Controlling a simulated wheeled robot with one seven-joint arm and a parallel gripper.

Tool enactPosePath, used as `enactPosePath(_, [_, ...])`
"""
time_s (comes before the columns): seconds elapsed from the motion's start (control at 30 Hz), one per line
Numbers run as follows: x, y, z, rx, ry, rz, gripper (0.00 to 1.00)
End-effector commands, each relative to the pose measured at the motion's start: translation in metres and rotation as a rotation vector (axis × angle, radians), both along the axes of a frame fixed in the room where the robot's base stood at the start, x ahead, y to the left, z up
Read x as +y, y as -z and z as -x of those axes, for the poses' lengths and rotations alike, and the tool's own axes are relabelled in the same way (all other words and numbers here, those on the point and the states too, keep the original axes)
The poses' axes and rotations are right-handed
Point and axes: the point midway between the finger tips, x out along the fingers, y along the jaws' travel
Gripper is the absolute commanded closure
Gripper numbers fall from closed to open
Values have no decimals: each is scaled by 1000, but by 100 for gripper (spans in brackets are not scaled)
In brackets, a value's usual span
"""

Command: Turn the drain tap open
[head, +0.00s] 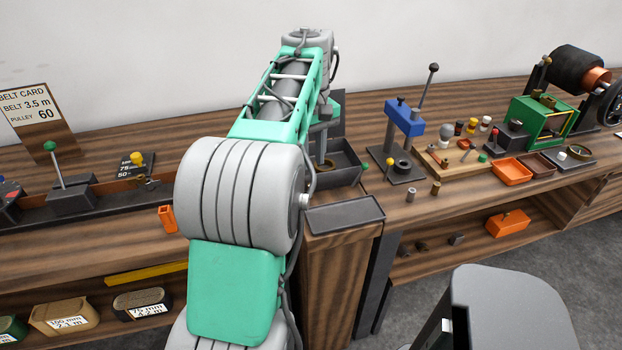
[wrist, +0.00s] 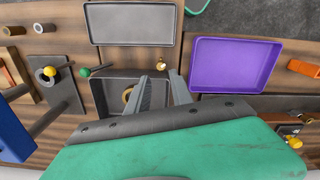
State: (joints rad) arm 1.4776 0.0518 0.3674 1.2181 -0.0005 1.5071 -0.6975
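A small brass fitting (wrist: 161,64), which may be the drain tap, shows just beyond my fingertips in the wrist view. A thin lever with a green knob (wrist: 85,72) lies beside the dark tank's corner; I cannot tell which of the two works the drain. The dark open tank (head: 368,170) stands on the bench, and a brass ring (wrist: 128,92) shows inside it, partly behind a finger. My gripper (wrist: 167,76) is open, with an empty gap between its fingers. It is over the tank's edge, and I cannot tell whether it touches anything.
A shallow grey tray (head: 345,215) sits in front of the tank. A purple tray (wrist: 235,65) lies to the right in the wrist view. A blue press (head: 404,118) with a tall lever stands right of the tank in the head view.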

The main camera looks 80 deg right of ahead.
Motion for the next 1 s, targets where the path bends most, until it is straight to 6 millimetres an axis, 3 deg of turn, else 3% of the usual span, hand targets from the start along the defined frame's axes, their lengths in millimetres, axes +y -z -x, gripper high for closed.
enactPosePath(0.2, [1,41,-1,0,0,-3,73])
enactPosePath(0.4, [1,68,-1,0,0,1,73])
enactPosePath(0.7, [1,72,-2,0,0,3,74])
enactPosePath(1.0, [1,72,-2,0,0,3,98])
